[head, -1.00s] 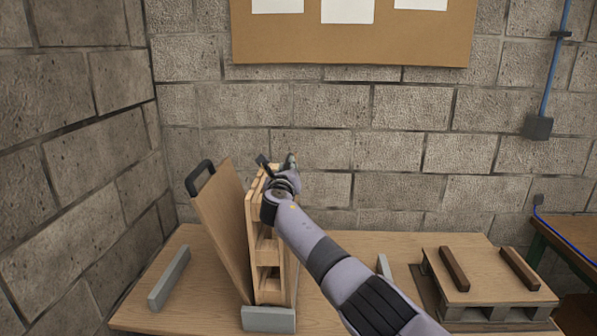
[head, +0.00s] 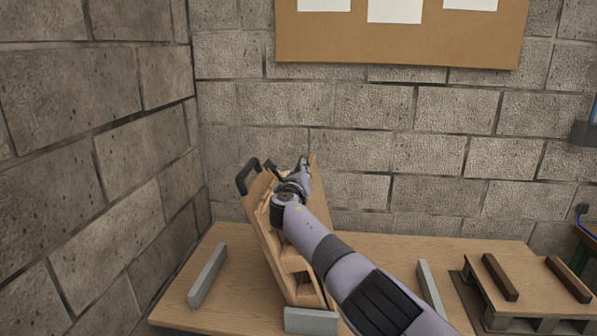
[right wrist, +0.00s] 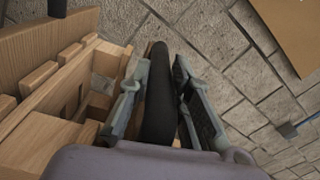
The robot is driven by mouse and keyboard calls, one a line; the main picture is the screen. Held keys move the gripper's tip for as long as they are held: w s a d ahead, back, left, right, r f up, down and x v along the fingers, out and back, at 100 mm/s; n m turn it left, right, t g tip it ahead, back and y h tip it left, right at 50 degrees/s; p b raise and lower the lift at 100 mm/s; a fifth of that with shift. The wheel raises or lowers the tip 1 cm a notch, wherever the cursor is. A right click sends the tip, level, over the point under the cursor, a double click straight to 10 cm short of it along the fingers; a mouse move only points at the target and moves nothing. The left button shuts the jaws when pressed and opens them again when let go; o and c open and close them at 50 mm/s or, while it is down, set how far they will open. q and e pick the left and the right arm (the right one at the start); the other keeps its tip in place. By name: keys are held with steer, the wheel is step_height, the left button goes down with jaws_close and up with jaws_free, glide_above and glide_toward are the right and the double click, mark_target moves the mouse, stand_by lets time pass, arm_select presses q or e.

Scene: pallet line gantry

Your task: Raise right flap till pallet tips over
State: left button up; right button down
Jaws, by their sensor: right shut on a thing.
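The wooden pallet (head: 294,264) stands on edge between two hinged flaps and leans left, close to the left flap (head: 262,222), which has a black handle (head: 243,180) on top. The right flap (head: 317,188) is raised steeply beside the pallet and mostly hidden behind my right arm. My right gripper (head: 289,174) is at its top edge. In the right wrist view, the gripper (right wrist: 157,85) is shut on the flap's black handle (right wrist: 158,110), with the pallet (right wrist: 60,95) on the left. My left gripper is not in view.
The table (head: 395,255) carries a grey block (head: 312,320) at the flaps' front, a grey bar (head: 208,276) at left and another (head: 431,290) at right. A low pallet with two dark bars (head: 500,277) stands at right. Brick walls close the left and back.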

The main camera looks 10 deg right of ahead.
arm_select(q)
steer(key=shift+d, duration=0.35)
arm_select(e)
steer(key=shift+d+f, duration=0.1)
steer(key=shift+f, duration=0.15)
steer(key=c, duration=1.5)
jaws_free()
steer(key=shift+c, duration=0.2)
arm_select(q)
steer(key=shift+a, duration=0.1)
arm_select(e)
steer(key=shift+o, duration=0.5)
steer(key=shift+r, duration=0.1)
steer(key=shift+s+a, duration=0.35)
steer(key=shift+s, duration=0.1)
steer(key=shift+s+a, duration=0.15)
steer(key=shift+s, duration=0.9)
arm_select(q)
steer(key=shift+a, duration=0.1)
arm_select(e)
steer(key=v, duration=0.9)
